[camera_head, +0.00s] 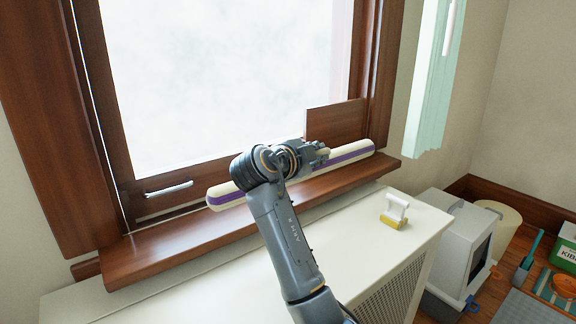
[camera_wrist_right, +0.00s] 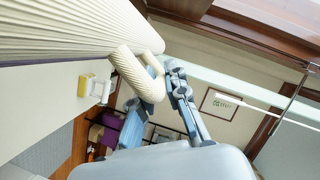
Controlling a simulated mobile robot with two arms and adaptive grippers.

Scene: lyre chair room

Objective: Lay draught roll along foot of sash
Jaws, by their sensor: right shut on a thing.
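The draught roll (camera_head: 225,193) is a long cream roll with a purple stripe. In the head view it lies lengthwise over the brown sill, roughly parallel to the foot of the sash (camera_head: 160,186). I cannot tell whether it touches the sill or the sash. My right gripper (camera_head: 321,153) is shut on the roll right of its middle; the arm hides part of the roll. In the right wrist view the ribbed cream roll (camera_wrist_right: 75,28) fills the upper left, and a shorter ribbed cream piece (camera_wrist_right: 137,74) lies by my gripper's fingers (camera_wrist_right: 168,82). My left gripper is not in view.
The wooden sill (camera_head: 165,252) is bare at left. A brown panel (camera_head: 335,121) stands at the window's right. A white cabinet (camera_head: 375,225) below bears a small white-and-yellow roller-like item (camera_head: 394,214). A pale green curtain (camera_head: 432,90) hangs at right. Several things crowd the floor.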

